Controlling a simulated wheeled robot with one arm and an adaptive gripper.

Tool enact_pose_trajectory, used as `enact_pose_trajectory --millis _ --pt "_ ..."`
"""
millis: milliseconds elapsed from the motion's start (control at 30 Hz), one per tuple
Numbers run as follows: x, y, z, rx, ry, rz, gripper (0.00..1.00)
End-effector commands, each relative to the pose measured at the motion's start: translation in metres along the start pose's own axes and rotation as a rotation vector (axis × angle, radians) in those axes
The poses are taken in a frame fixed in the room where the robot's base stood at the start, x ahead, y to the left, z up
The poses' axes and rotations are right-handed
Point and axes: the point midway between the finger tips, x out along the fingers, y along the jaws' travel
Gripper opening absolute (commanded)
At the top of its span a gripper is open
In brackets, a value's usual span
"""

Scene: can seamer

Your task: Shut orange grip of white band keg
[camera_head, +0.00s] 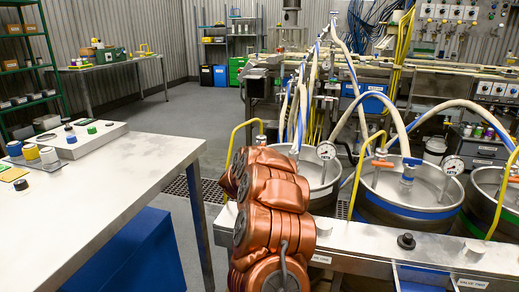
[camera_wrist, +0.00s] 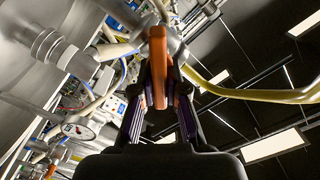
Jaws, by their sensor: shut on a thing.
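In the wrist view my gripper (camera_wrist: 159,92) has its two dark fingers on either side of an orange grip (camera_wrist: 157,62), closed on it. The grip runs lengthwise between the fingers and joins a grey metal fitting (camera_wrist: 172,42) at its top. In the head view my copper-coloured arm stands in front of the leftmost keg (camera_head: 322,186). It hides my gripper, this keg's orange grip and much of the keg, so I cannot make out its band colour.
A middle keg (camera_head: 408,197) with a blue band and its own orange grip (camera_head: 382,164) stands to the right. Pressure gauges (camera_head: 326,151), hoses and yellow pipes (camera_head: 243,123) crowd the kegs. A metal table (camera_head: 110,180) is at left, with open floor beyond.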

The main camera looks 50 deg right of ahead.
Motion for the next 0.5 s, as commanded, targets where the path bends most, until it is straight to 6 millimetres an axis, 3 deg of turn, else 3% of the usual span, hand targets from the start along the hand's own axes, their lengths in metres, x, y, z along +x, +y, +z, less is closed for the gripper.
enact_pose_trajectory --millis 67,100,300,500 --pt "-0.0013 -0.0010 0.0033 -0.002 -0.006 -0.002 0.00" --pt "-0.0013 -0.0010 0.0033 -0.003 -0.007 -0.002 0.16" --pt "-0.0003 0.0003 0.0012 -0.002 -0.003 0.000 0.37" --pt "0.0001 0.0005 0.0002 -0.001 -0.001 0.000 0.38"
